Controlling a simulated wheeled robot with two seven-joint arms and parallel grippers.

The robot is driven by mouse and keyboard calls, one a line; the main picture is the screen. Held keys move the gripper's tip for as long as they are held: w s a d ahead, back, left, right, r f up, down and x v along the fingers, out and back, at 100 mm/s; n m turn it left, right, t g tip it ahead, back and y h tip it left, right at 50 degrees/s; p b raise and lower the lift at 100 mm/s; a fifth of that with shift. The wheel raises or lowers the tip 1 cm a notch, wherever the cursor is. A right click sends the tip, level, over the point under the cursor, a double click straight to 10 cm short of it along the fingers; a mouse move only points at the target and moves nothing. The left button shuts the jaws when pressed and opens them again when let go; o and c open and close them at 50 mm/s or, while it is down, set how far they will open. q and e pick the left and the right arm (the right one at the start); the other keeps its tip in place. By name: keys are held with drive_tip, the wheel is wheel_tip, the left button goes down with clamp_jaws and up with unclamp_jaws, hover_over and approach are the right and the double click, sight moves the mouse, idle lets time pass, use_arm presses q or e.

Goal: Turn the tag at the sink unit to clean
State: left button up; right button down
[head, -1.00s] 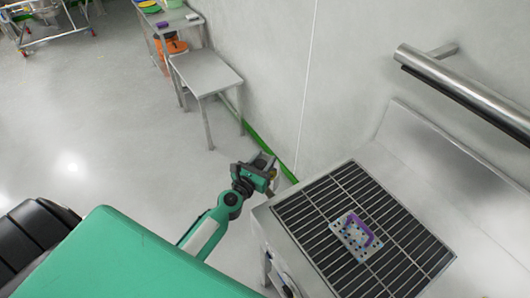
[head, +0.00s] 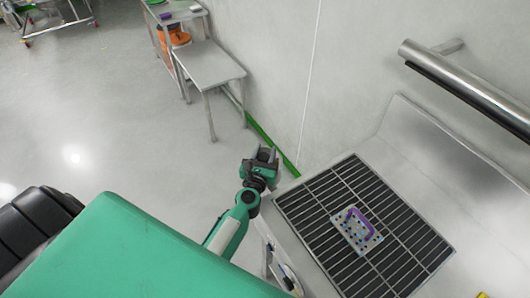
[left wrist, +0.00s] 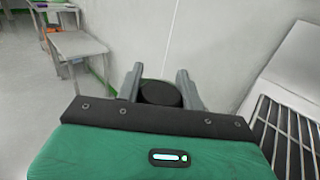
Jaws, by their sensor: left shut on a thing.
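The steel sink unit (head: 400,150) with its dark grate (head: 325,195) is at the right in the head view. My left gripper (head: 265,157) is just beyond the unit's left corner, apart from the grate. In the left wrist view, the fingers of my left gripper (left wrist: 160,88) are closed around a dark round thing (left wrist: 161,94). I cannot tell from its look what that thing is. A small pale item (head: 286,274) shows at the unit's near left side, too unclear to name as the tag. No clean marking can be read. My right gripper is out of view.
A perforated plate with a purple handle (head: 356,224) lies on the grate. A steel rail (head: 465,75) is on the wall above. A low steel table (head: 208,62) stands farther back by the wall.

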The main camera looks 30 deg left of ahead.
use_arm(q)
drive_tip(key=o, duration=1)
drive_tip(key=shift+r, duration=0.1)
drive_tip(key=shift+s+d, duration=0.1)
drive_tip(key=shift+s, duration=0.25)
drive_tip(key=b+v, duration=0.4)
drive_tip(key=v, duration=0.8)
drive_tip(key=shift+s+d, duration=0.15)
drive_tip(key=shift+s, duration=0.35)
